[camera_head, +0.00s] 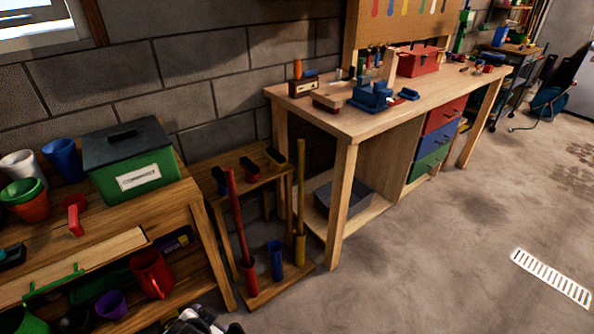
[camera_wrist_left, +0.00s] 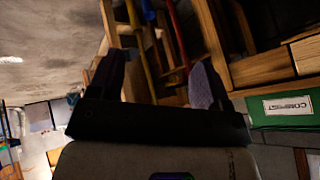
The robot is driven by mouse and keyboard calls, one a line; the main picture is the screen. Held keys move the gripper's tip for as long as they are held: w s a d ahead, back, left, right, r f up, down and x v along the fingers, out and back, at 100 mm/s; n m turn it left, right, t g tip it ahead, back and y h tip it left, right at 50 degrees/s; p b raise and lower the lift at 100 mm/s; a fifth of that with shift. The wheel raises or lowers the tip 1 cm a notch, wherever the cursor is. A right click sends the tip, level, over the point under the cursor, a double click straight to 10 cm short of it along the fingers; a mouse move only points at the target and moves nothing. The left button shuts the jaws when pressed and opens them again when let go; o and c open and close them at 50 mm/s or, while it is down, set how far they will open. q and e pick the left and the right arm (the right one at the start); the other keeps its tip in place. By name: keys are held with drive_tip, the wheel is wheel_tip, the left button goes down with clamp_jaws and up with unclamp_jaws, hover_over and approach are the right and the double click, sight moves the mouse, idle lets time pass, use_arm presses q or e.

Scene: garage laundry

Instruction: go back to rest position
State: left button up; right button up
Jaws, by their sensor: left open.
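My left gripper (camera_wrist_left: 163,82) shows in the left wrist view with its two dark fingers spread apart and nothing between them. Beyond the fingers are the long-handled tools in the wooden rack, seen rotated and at a distance. A white and black part of my own body shows at the bottom edge of the head view; its jaws cannot be made out there. My right gripper is not in either view.
A green compost box (camera_head: 135,160) stands on the left shelf bench with cups and pots. It also shows in the wrist view (camera_wrist_left: 285,108). A wooden tool rack (camera_head: 262,292) stands beside a workbench (camera_head: 345,122) with a red toolbox (camera_head: 418,62).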

use_arm(q)
drive_tip(key=s+r+n+p, duration=0.3)
drive_tip(key=s+r+p, duration=0.5)
drive_tip(key=s+r, duration=0.4)
drive_tip(key=s+f+n+g+p, duration=0.15)
drive_tip(key=s+g+p, duration=0.45)
drive_tip(key=s, duration=1)
wheel_tip(320, 180, up, 36)
drive_tip(key=w+t+p, duration=0.1)
drive_tip(key=t+p, duration=0.1)
drive_tip(key=p, duration=3.7)
drive_tip(key=shift+r+h, duration=0.25)
drive_tip(key=shift+h, duration=0.15)
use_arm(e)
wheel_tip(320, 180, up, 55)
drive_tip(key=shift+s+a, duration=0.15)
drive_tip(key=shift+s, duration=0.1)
use_arm(q)
drive_tip(key=shift+a, duration=0.1)
